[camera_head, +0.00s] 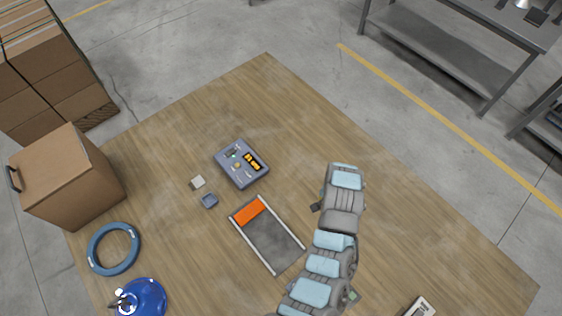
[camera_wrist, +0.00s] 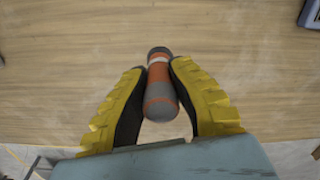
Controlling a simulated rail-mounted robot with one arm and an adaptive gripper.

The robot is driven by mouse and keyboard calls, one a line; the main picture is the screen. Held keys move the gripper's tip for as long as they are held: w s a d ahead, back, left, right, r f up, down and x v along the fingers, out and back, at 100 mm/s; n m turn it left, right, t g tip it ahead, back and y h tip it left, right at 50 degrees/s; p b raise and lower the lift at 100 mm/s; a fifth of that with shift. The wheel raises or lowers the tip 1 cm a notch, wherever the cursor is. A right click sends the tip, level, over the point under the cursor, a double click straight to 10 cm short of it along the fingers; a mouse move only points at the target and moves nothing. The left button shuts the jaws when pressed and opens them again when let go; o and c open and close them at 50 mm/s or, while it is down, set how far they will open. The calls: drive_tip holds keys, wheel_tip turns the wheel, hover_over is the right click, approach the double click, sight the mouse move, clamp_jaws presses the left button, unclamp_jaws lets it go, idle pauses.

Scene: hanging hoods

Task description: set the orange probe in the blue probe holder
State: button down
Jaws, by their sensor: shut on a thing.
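The orange probe (camera_wrist: 160,84) is a short cylinder with orange and grey bands and a pale band near its far end. My gripper (camera_wrist: 159,68) is shut on it, with one yellow-backed finger on each side. The wood tabletop shows beyond the probe. In the head view, my arm hides the fingers and the probe. A small blue-grey square cup (camera_head: 209,200), which looks like the blue probe holder, sits on the table left of my arm. I cannot see anything in it. The gripper is well apart from it.
Near the cup are a small pale block (camera_head: 197,182), a blue-grey meter (camera_head: 242,164) and a grey tray with an orange strip (camera_head: 268,234). A cardboard box (camera_head: 66,178), blue ring (camera_head: 113,249) and blue dome-shaped thing (camera_head: 144,299) stand left. The table's far right is clear.

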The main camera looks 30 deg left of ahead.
drive_tip(key=a+f+n+b, duration=0.1)
drive_tip(key=a+f, duration=0.1)
drive_tip(key=a, duration=1)
drive_tip(key=a+f+b, duration=0.2)
drive_tip(key=a+f, duration=0.1)
drive_tip(key=a, duration=1)
drive_tip(key=s+a+f+n+b, duration=0.2)
drive_tip(key=s+a+n, duration=0.2)
drive_tip(key=s+a, duration=1.45)
drive_tip(key=f+b, duration=0.3)
drive_tip(key=w+a+f+b, duration=0.1)
drive_tip(key=f+b, duration=0.5)
drive_tip(key=shift+w+a+f, duration=0.2)
drive_tip(key=shift+a+f, duration=0.05)
drive_tip(key=shift+f+b, duration=0.6)
drive_tip(key=shift+f, duration=0.05)
drive_tip(key=shift+f+b, duration=0.4)
drive_tip(key=shift+f, duration=0.15)
drive_tip(key=c, duration=1)
unclamp_jaws()
